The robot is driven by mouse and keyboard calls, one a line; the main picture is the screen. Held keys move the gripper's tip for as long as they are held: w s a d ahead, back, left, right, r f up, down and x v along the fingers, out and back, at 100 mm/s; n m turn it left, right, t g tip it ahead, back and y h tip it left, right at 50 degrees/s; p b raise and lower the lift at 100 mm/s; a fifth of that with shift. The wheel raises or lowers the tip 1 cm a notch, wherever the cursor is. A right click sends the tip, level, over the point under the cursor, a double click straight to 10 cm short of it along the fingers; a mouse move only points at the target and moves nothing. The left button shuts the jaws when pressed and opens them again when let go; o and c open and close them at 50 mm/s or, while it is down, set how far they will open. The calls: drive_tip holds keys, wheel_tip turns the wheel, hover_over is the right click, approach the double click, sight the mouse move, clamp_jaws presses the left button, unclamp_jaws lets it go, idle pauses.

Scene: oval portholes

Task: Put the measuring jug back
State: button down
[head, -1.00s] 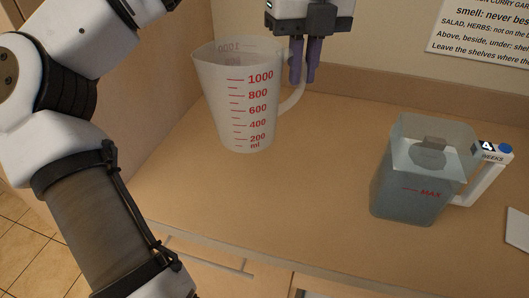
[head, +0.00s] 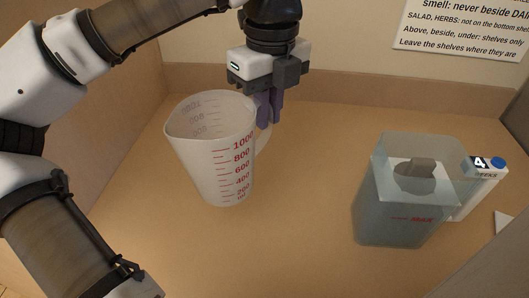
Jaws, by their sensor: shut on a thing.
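The measuring jug (head: 213,160) is a translucent white jug with red marks up to 1000, left of centre in the head view. It is tilted a little, and its handle is on the right. My gripper (head: 268,108) has purple fingers and is shut on the jug's handle from above. The fingers partly hide the handle's upper part. I cannot tell whether the jug's base touches the counter. The jug looks empty.
A clear filter pitcher (head: 408,200) with a MAX line and a dial showing 4 weeks stands on the right of the wooden counter (head: 300,235). A printed notice (head: 455,28) hangs on the back wall. The counter between jug and pitcher is clear.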

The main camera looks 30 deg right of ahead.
wheel_tip(320, 180, down, 10)
drive_tip(key=p, duration=0.1)
drive_tip(key=shift+r, duration=0.2)
drive_tip(key=shift+f+b, duration=0.25)
drive_tip(key=shift+b, duration=0.05)
drive_tip(key=c, duration=1.5)
unclamp_jaws()
drive_tip(key=shift+r, duration=0.1)
drive_tip(key=shift+o, duration=0.2)
drive_tip(key=shift+r+p, duration=0.15)
drive_tip(key=shift+p, duration=0.15)
drive_tip(key=r+b, duration=0.1)
drive_tip(key=r, duration=1.1)
drive_tip(key=shift+d, duration=0.2)
